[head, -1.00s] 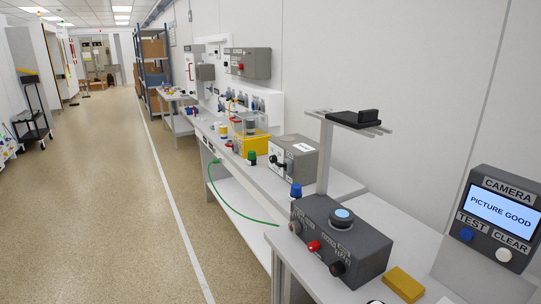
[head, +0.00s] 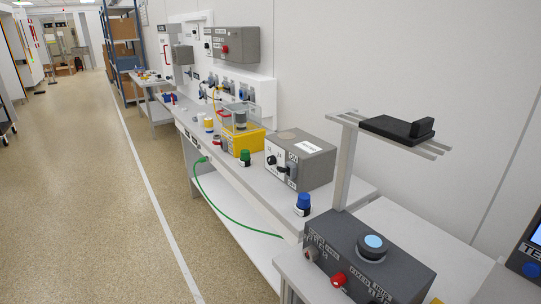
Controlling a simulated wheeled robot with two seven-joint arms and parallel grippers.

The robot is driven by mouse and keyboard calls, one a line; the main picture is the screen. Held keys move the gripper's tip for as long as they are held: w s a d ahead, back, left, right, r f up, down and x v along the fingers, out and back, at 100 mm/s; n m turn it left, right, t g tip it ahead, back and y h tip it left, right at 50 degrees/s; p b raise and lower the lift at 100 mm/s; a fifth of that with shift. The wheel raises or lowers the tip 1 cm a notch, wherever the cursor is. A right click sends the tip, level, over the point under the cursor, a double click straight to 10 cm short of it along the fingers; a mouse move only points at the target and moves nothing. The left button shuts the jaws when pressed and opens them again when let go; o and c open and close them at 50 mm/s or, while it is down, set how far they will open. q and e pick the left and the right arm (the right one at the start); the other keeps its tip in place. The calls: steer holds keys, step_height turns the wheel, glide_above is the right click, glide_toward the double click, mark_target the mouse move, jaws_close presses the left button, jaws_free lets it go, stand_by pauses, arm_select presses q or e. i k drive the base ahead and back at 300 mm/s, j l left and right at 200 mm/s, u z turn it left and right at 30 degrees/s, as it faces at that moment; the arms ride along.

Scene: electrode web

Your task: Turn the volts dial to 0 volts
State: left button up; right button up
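A grey box (head: 312,158) with a white label on top stands on the long bench in the head view. Its front carries a black knob (head: 290,168) and a smaller black knob (head: 271,160), with small markings around them. The markings are too small to read, so I cannot tell whether one is the volts dial or where it points. Neither of my grippers is in view.
A dark control box (head: 400,275) with a red knob (head: 338,279) and blue-topped button stands at the near bench. Yellow (head: 243,140) equipment, a blue-capped jar (head: 303,203) and a green cable (head: 225,207) are nearby. The floor (head: 70,200) at left is clear.

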mark_target(272, 161)
steer(key=i+j+z, duration=0.1)
steer(key=i+j, duration=0.25)
steer(key=i+j+z, duration=0.1)
steer(key=i+j, duration=0.25)
steer(key=i+j+z, duration=0.15)
steer(key=i+j, duration=0.2)
steer(key=i+j+z, duration=0.1)
steer(key=i+j, duration=0.25)
steer(key=i+j+z, duration=0.1)
steer(key=i+j, duration=0.2)
steer(key=j, duration=0.25)
steer(key=i+j+z, duration=0.1)
steer(key=i+j, duration=0.2)
steer(key=j, duration=0.15)
steer(key=i+j+z, duration=0.1)
steer(key=i+j, duration=0.2)
steer(key=j, duration=0.2)
